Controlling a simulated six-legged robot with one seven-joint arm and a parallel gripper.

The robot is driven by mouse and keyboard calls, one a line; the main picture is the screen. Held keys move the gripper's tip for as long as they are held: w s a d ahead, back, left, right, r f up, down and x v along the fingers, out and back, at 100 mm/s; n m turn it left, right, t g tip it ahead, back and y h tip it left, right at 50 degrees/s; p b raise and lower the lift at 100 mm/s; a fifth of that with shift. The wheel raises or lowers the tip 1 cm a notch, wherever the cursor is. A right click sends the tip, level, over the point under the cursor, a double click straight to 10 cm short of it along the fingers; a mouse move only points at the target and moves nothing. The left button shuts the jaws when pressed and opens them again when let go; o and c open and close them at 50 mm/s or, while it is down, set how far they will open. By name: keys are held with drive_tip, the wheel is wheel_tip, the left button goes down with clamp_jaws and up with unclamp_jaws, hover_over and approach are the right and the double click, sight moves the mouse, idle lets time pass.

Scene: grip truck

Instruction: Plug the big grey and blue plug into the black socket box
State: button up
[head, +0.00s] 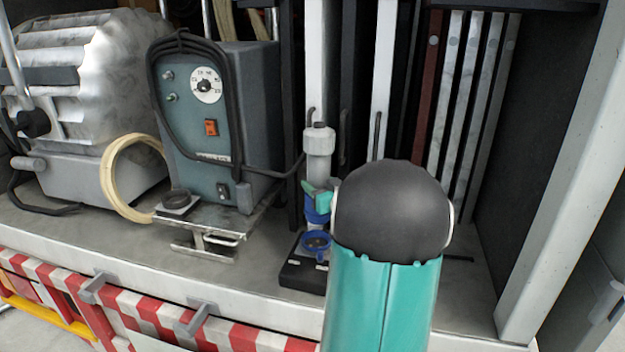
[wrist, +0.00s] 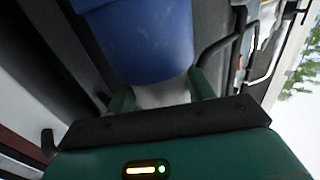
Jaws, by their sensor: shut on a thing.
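The big plug (head: 319,150) stands upright in the head view, grey body on top and blue collar at the bottom. My gripper (head: 319,196) is shut on it near where the grey meets the blue. In the wrist view the plug's blue part (wrist: 140,40) fills the upper middle, and the green fingers of my gripper (wrist: 160,95) lie on both sides of its pale part. The black socket box (head: 303,274) sits on the truck's shelf below the plug, with a blue ring (head: 316,242) on top. The blue end is just above the ring; I cannot tell whether they touch.
A grey-blue machine (head: 210,120) with a black cable stands left of the plug. A metal stand (head: 205,238) and a cream hose coil (head: 112,180) are near it. Upright boards (head: 470,100) stand behind. My arm hides the shelf right of the box.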

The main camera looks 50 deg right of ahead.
sight(317, 215)
drive_tip(key=shift+w+f, duration=0.15)
drive_tip(key=shift+w, duration=0.55)
drive_tip(key=shift+s+f, duration=0.1)
drive_tip(key=shift+s, duration=0.2)
drive_tip(key=shift+w+f, duration=0.15)
drive_tip(key=shift+f, duration=0.55)
drive_tip(key=shift+s+f, duration=0.3)
drive_tip(key=shift+f, duration=0.35)
drive_tip(key=shift+w+f, duration=0.2)
drive_tip(key=shift+f, duration=0.8)
drive_tip(key=shift+s+f, duration=0.15)
drive_tip(key=shift+f, duration=2.2)
drive_tip(key=o, duration=1.5)
drive_tip(key=shift+o, duration=0.3)
drive_tip(key=shift+f, duration=0.15)
